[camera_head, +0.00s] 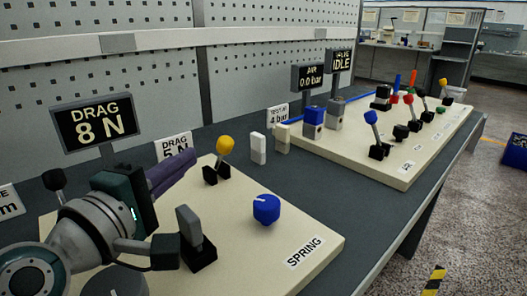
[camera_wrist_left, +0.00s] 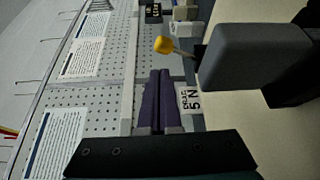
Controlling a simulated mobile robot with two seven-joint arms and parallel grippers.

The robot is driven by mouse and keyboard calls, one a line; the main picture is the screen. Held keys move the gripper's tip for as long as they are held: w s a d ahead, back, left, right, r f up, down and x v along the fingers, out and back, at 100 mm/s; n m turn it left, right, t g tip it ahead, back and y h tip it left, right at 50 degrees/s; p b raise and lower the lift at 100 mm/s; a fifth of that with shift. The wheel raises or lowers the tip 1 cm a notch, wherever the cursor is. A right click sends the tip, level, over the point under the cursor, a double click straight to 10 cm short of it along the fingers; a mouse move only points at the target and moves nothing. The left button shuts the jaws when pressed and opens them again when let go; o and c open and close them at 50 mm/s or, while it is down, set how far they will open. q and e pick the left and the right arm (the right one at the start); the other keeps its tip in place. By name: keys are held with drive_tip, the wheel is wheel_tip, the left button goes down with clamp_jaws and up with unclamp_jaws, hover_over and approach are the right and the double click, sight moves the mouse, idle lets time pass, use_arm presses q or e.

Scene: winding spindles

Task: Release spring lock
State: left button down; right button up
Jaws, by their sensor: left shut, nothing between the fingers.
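The board labelled SPRING (camera_head: 318,240) lies on the bench at the front. On it stand a grey upright lever (camera_head: 189,226) on a black base, a blue knob (camera_head: 266,209) with a white mark, and a lever with a yellow ball (camera_head: 225,145). No label that I can read says which is the spring lock. My left gripper (camera_head: 187,162) has purple fingers, shut together and empty, above the board behind the grey lever. In the left wrist view the shut fingers (camera_wrist_left: 159,80) point toward the back panel, with the grey lever (camera_wrist_left: 245,58) close at right. My right gripper is not in view.
A DRAG 8 N display (camera_head: 94,122) and a DRAG 5 N card (camera_head: 174,147) stand behind the gripper. Two white blocks (camera_head: 258,148) stand between the boards. A second board (camera_head: 400,178) with several levers lies farther right. A pegboard (camera_head: 270,70) closes off the back.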

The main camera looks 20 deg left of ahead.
use_arm(q)
drive_tip(key=shift+s+d+r, duration=0.1)
drive_tip(key=shift+s, duration=1.4)
